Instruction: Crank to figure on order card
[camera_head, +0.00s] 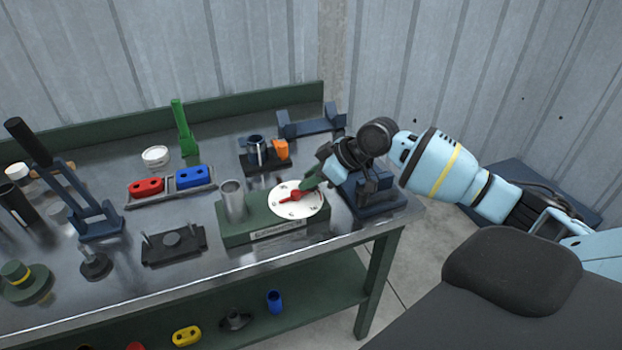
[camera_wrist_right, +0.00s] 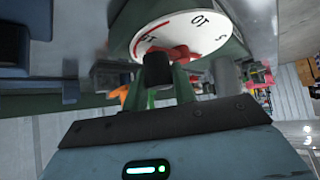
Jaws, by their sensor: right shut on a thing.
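A white round dial (camera_head: 284,208) with figures around its rim and a red pointer or crank (camera_head: 292,196) at its centre sits on a green block (camera_head: 246,230) near the table's front edge. My right gripper (camera_head: 309,183) reaches in from the right, low over the dial's right side. In the right wrist view its green fingers (camera_wrist_right: 168,92) are shut around a dark handle (camera_wrist_right: 158,70) beside the red part (camera_wrist_right: 178,53); the fingertips are partly hidden. My left gripper is not in view.
A grey metal cylinder (camera_head: 232,200) stands on the block's left end. A blue fixture (camera_head: 368,196) stands close on the right, under my arm. Behind are a black stand (camera_head: 262,161), an orange piece (camera_head: 281,149) and a tray (camera_head: 170,197) with red and blue parts.

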